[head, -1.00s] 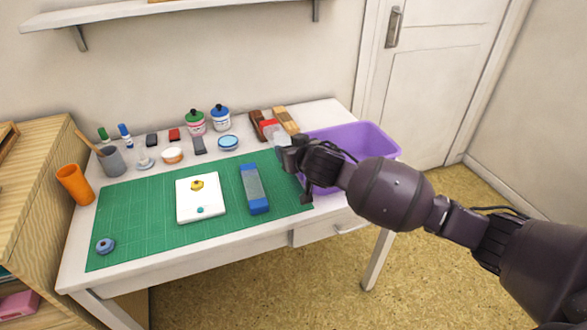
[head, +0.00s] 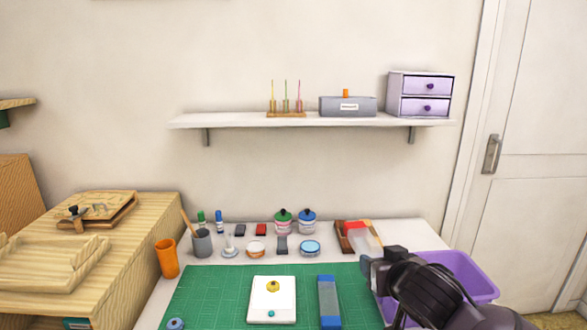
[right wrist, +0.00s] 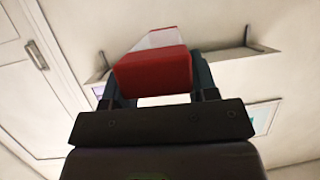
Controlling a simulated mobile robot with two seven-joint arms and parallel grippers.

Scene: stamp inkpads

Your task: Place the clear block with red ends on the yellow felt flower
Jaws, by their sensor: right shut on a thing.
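The clear block with red ends (head: 364,240) is held in my right gripper (head: 377,259), at the right of the table in the head view. In the right wrist view one red end (right wrist: 153,70) faces the camera, with a pale clear part beyond it, between the fingers of the shut right gripper (right wrist: 157,82). The yellow felt flower (head: 273,286) lies on a white square pad (head: 258,304), left of and nearer than the held block. My left gripper is not in view.
A clear block with blue ends (head: 328,299) lies on the green mat (head: 215,290), right of the pad. A small teal piece (head: 271,313) is also on the pad. A purple bin (head: 470,275) stands at the right. Jars, bottles and small blocks line the table's back.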

